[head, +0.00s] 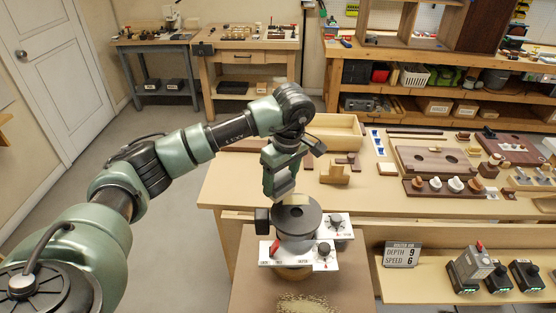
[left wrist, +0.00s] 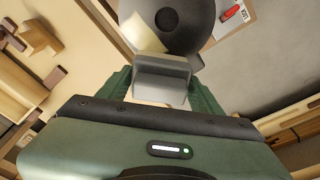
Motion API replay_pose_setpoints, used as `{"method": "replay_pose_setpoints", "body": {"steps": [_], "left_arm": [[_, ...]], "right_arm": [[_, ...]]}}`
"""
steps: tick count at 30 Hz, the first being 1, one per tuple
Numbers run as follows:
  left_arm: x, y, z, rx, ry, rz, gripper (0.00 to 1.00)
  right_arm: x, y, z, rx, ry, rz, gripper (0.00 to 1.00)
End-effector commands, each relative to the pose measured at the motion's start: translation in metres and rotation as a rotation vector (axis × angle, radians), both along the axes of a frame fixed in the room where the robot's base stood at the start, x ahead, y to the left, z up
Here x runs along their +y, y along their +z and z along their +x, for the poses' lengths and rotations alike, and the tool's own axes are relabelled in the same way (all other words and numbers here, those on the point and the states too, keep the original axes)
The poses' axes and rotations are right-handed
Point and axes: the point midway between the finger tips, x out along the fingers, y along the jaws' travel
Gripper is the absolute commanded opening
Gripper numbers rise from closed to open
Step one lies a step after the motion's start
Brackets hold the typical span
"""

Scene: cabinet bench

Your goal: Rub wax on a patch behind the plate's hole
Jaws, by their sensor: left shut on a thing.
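The round dark grey plate (head: 312,220) tops a router-like machine on the bench and has a dark hole (head: 296,211) in its middle. A pale patch (head: 298,200) lies on the plate just behind the hole. My left gripper (head: 283,196) is low over the plate's rear edge, pointing down. In the left wrist view its green fingers are shut on a grey block (left wrist: 160,82), seemingly the wax. The plate (left wrist: 190,40), its hole (left wrist: 167,19) and the patch (left wrist: 138,34) lie just beyond the block. The block partly hides the patch; contact cannot be told. My right gripper is out of view.
White panels with knobs (head: 323,250) flank the machine. A sign (head: 402,255) and several dark tools (head: 470,266) stand at the right. Behind, the table holds a wooden tray (head: 335,130), a wooden stand (head: 335,174) and boards (head: 435,160). Dust (head: 305,302) lies in front.

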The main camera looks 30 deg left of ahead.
Motion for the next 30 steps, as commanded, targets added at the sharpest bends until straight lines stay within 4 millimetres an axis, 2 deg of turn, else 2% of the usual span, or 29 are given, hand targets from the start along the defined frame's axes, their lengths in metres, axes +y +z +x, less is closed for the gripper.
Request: {"method": "replay_pose_setpoints", "body": {"steps": [3,16,30], "left_arm": [[0.000,0.015,-0.001,-0.002,0.002,-0.001,0.27],[0.000,0.052,-0.004,-0.003,0.012,-0.001,0.27],[0.000,0.054,-0.005,-0.001,0.013,0.000,0.27]], "right_arm": [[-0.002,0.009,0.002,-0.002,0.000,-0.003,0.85],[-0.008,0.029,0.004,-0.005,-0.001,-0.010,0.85],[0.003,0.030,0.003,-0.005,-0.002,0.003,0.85]]}}
